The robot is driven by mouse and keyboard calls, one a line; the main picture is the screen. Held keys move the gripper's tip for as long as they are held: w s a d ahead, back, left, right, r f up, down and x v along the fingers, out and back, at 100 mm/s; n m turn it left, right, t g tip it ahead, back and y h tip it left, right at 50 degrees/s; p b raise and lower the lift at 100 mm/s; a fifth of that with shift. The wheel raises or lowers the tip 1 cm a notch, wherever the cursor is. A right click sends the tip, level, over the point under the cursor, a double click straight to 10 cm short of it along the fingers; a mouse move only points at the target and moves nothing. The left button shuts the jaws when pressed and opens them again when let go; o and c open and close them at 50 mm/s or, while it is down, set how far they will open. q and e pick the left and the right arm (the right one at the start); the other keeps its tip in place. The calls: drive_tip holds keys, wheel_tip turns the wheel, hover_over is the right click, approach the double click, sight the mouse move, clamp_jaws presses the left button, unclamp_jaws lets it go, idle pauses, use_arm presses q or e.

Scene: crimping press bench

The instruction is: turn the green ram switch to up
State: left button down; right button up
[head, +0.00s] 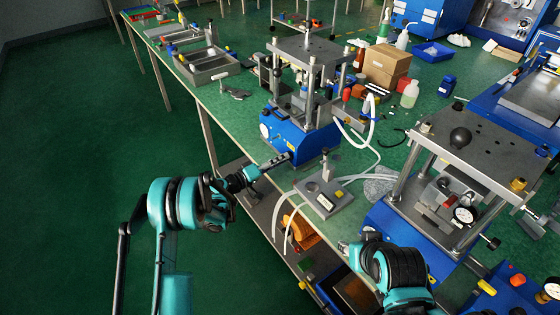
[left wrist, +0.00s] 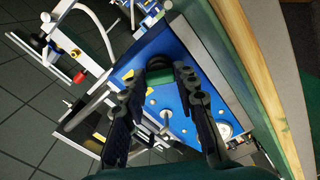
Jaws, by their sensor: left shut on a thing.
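The blue press base (head: 300,138) stands on the green bench, with a posted metal frame above it. My left gripper (head: 283,159) reaches in from the left to the front of this base. In the left wrist view, the green switch (left wrist: 155,73) sits between my left fingertips (left wrist: 161,80) against the blue panel (left wrist: 172,110). The fingers are shut on it. The switch is hidden by the gripper in the head view, and its exact angle is hard to tell.
A small grey fixture plate (head: 322,198) with white hoses lies right of the left gripper. A second blue press (head: 415,235) stands at the right. Metal trays (head: 207,65) are farther back. The green floor at the left is clear.

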use_arm(q)
drive_tip(key=n, duration=0.5)
drive_tip(key=shift+n, duration=0.3)
idle(0.4)
drive_tip(key=c, duration=1.2)
unclamp_jaws()
drive_tip(key=shift+o, duration=0.2)
drive_tip(key=v, duration=1.2)
